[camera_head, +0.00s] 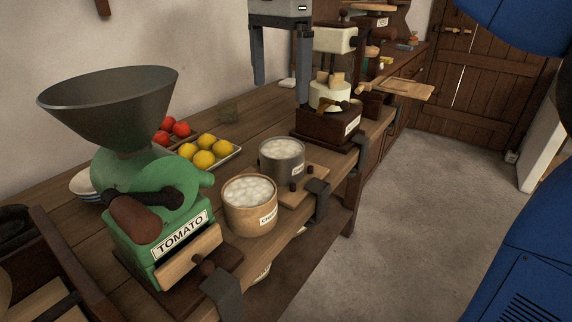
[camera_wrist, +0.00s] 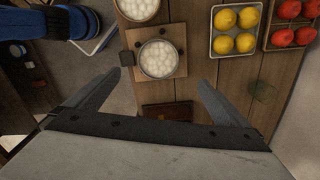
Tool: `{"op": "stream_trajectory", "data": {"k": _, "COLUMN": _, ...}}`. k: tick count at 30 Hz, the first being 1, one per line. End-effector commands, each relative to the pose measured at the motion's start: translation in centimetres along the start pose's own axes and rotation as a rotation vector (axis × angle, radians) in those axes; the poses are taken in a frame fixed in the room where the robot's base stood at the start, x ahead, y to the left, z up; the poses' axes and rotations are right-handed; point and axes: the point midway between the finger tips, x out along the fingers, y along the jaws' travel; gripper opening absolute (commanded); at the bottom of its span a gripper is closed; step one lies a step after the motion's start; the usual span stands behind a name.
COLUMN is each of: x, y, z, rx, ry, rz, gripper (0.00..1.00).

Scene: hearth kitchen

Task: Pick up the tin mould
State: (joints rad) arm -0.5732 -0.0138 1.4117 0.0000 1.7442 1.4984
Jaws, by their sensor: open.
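The tin mould (camera_head: 286,174) is a round grey metal tub full of white lumps, with a small label on its front. It stands upright on a small wooden board (camera_head: 303,193) clamped at the counter's front edge. In the wrist view the tin mould (camera_wrist: 139,65) is ahead of the fingertips, around the middle of the gap between them.
A similar tan mould (camera_head: 250,216) stands close to the tin one. The green tomato mill (camera_head: 135,190) is at left; a dark-based press (camera_head: 325,127) is beyond. A tray of yellow fruit (camera_head: 230,155) and red tomatoes (camera_head: 180,129) sit behind. The floor (camera_head: 415,215) at right is clear.

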Motion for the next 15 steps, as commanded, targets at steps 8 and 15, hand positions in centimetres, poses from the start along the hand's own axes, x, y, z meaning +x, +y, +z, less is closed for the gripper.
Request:
{"op": "stream_trajectory", "data": {"k": 8, "x": 4.8, "y": 0.1, "z": -0.1, "rx": 0.0, "ry": 0.0, "rz": 0.003, "gripper": 1.0}}
{"op": "stream_trajectory", "data": {"k": 15, "x": 8.9, "y": 0.2, "z": -0.1, "rx": -0.001, "ry": 0.0, "rz": 0.001, "gripper": 1.0}}
